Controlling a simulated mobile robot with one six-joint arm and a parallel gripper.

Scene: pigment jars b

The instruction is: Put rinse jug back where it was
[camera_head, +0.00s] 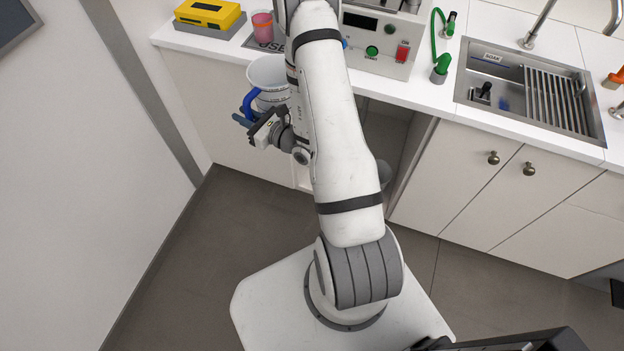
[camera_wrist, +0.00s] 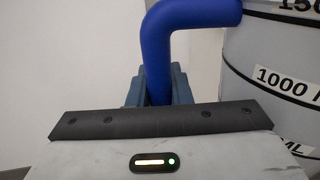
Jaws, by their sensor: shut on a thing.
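The rinse jug (camera_head: 267,74) is a white jug with dark volume bands and a blue handle. It is upright in front of the counter's left part, seemingly held off the counter. My gripper (camera_head: 243,119) is shut on the blue handle (camera_head: 248,102). In the wrist view the handle (camera_wrist: 156,60) passes down between the blue fingers of my gripper (camera_wrist: 158,90). The jug's side (camera_wrist: 275,75) fills the right of that view, with volume marks. The jug's lower part and right side are partly hidden by my arm and gripper in the head view.
The white counter (camera_head: 215,40) holds a yellow box (camera_head: 207,13) on a grey block, a pink cup (camera_head: 262,26) on a dark lettered mat (camera_head: 248,43), a control unit (camera_head: 375,45), a green hose (camera_head: 440,65) and a sink (camera_head: 530,90). A wall stands on the left.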

